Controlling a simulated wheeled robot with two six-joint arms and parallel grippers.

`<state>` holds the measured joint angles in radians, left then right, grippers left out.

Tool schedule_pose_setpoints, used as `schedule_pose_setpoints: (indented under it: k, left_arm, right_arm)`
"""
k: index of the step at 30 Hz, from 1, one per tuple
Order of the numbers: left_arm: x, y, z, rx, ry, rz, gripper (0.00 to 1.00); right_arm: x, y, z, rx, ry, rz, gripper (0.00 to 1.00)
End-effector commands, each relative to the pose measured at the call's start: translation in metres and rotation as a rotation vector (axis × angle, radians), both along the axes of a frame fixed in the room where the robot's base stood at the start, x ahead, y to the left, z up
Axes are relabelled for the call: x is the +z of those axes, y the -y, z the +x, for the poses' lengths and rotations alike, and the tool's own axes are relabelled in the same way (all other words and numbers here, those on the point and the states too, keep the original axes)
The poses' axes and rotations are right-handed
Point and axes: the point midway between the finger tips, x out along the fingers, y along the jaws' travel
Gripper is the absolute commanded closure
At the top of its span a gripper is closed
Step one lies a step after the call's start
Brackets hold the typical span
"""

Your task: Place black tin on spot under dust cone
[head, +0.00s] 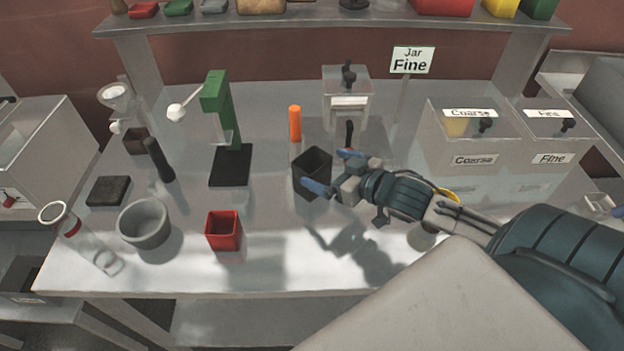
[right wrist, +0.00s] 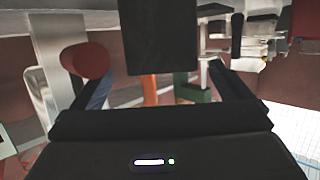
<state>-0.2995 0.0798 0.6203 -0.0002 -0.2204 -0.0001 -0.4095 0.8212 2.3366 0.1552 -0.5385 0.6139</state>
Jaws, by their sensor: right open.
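The black tin (head: 313,174) is an open-topped dark square box near the middle of the table in the head view. My right gripper (head: 333,170) is open, with one blue fingertip at the tin's front and the other at its right rear. In the right wrist view the tin (right wrist: 160,35) shows between the two spread fingers (right wrist: 158,85). I cannot tell whether either finger touches it. A green stand (head: 216,98) on a black base is left of the tin. A pale funnel (head: 115,95) stands at the far left; which part is the dust cone is unclear. My left gripper is out of view.
An orange-topped post (head: 295,124) stands just behind the tin. A red box (head: 223,230), grey bowl (head: 145,222) and dark block (head: 107,191) are at front left. Clear Coarse and Fine bins (head: 474,140) are at right. Bare table lies between the red box and tin.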

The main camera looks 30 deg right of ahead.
Motion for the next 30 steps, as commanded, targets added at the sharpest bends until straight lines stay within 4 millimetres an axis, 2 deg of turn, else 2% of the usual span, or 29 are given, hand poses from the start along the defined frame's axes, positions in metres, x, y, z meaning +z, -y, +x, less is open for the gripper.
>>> schedule_pose_setpoints:
  k: [5, 15, 27, 30]
  left_arm:
    - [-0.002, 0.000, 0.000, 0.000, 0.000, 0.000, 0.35]
    - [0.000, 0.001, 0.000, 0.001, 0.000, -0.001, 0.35]
    - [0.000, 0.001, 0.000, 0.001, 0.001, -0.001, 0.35]
    - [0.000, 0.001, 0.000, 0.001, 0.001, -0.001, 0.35]
  right_arm:
    - [-0.001, -0.003, 0.010, -0.004, 0.003, 0.006, 0.02]
    - [-0.006, -0.012, 0.043, -0.003, 0.001, 0.004, 0.02]
    - [-0.009, -0.015, 0.050, 0.001, 0.000, 0.000, 0.02]
    - [-0.009, -0.015, 0.050, 0.001, 0.000, 0.000, 0.21]
